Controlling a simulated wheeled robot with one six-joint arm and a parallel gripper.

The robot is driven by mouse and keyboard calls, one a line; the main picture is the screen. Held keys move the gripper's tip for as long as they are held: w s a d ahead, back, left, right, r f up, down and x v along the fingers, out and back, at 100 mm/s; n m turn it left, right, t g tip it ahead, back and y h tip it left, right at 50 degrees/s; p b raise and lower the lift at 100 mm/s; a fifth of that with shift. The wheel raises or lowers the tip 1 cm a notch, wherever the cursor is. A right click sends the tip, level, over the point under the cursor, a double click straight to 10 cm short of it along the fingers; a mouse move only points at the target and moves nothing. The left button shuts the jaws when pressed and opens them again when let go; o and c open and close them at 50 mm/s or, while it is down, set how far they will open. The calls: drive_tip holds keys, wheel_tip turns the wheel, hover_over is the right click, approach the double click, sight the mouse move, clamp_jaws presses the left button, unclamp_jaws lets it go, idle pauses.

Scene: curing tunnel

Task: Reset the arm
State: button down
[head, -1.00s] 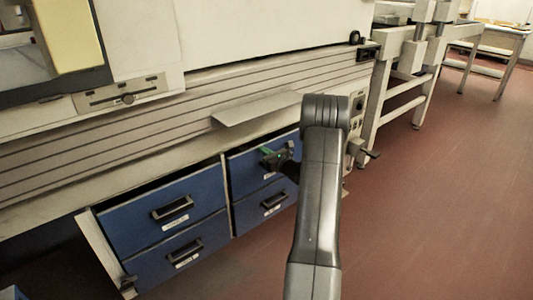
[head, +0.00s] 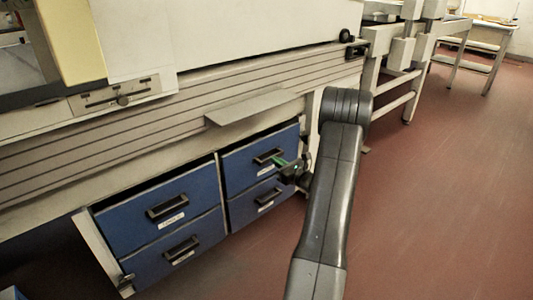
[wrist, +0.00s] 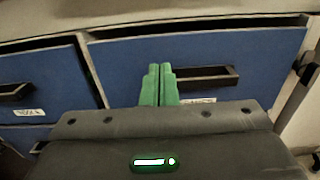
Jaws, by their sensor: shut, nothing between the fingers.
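My gripper (head: 280,162) is in front of the upper right blue drawer (head: 238,158) in the head view. In the wrist view its two green fingers (wrist: 158,85) are together with nothing between them. The fingertips point at the front of that drawer, just left of its dark handle (wrist: 203,77). I cannot tell whether they touch the drawer front. My grey arm (head: 330,200) reaches up from the bottom of the head view and hides part of the bench's right end.
More blue drawers (head: 160,209) with dark handles sit to the left and below. A thin shelf plate (head: 250,107) juts out above the drawers. A pale frame with legs (head: 413,95) stands at the back right. The red floor (head: 450,200) at right is open.

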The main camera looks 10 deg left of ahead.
sight(252, 145)
drive_tip(key=shift+v, duration=1.2)
drive_tip(key=b+x, duration=0.2)
drive_tip(key=x, duration=1.1)
drive_tip(key=shift+w+a, duration=0.15)
drive_tip(key=shift+a, duration=0.15)
drive_tip(key=shift+w+a, duration=0.2)
drive_tip(key=shift+r, duration=0.1)
